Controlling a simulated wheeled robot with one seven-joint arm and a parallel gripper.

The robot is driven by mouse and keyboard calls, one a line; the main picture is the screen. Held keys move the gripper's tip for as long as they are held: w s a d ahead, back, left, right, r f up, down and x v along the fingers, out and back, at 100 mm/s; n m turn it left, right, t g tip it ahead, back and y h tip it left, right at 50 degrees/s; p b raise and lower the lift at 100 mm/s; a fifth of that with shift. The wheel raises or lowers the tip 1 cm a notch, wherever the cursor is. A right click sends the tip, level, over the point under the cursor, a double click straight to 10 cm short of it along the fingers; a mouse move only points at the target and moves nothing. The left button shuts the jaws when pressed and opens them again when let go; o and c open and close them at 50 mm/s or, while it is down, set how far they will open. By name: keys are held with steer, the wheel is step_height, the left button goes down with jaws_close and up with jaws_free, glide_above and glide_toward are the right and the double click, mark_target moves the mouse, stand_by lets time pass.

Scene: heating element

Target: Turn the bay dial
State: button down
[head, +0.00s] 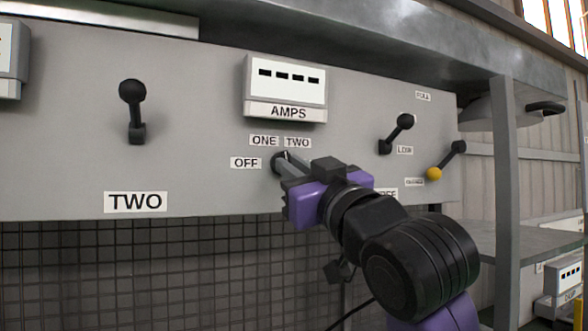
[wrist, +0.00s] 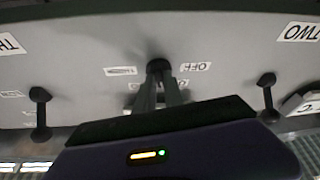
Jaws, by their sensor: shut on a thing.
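The bay dial (head: 276,168) is a small dark knob on the grey panel (head: 190,80), below the AMPS meter (head: 287,88). The labels OFF (head: 246,162), ONE (head: 264,140) and TWO (head: 298,142) are around it. My gripper (head: 286,164) reaches in from the lower right and is shut on the dial. In the wrist view, the fingers (wrist: 158,88) meet the dark dial (wrist: 159,66), with OFF (wrist: 194,67) to its right. The fingers hide much of the dial, so I cannot tell which label it points to.
A black lever (head: 132,108) stands left of the meter, above a large TWO label (head: 136,201). Another black lever (head: 398,133) and a yellow-knobbed lever (head: 445,162) are to the right. A grey post (head: 508,190) stands at the right. Dark mesh (head: 150,265) lies below the panel.

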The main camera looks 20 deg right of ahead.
steer(key=shift+a+m+g+h+p, duration=0.15)
steer(key=shift+m+h, duration=0.9)
steer(key=shift+m, duration=0.9)
steer(key=shift+a+m+g+h+p, duration=0.1)
steer(key=shift+m+h, duration=0.9)
steer(key=shift+m, duration=0.9)
steer(key=shift+a+m+g+h+p, duration=0.15)
steer(key=shift+m+h, duration=0.9)
steer(key=shift+m, duration=0.9)
steer(key=shift+d+m, duration=0.1)
steer(key=shift+m, duration=0.3)
steer(key=c, duration=1.4)
jaws_free()
steer(key=shift+c, duration=0.2)
steer(key=b+v, duration=0.2)
steer(key=v, duration=0.5)
steer(key=shift+s, duration=0.35)
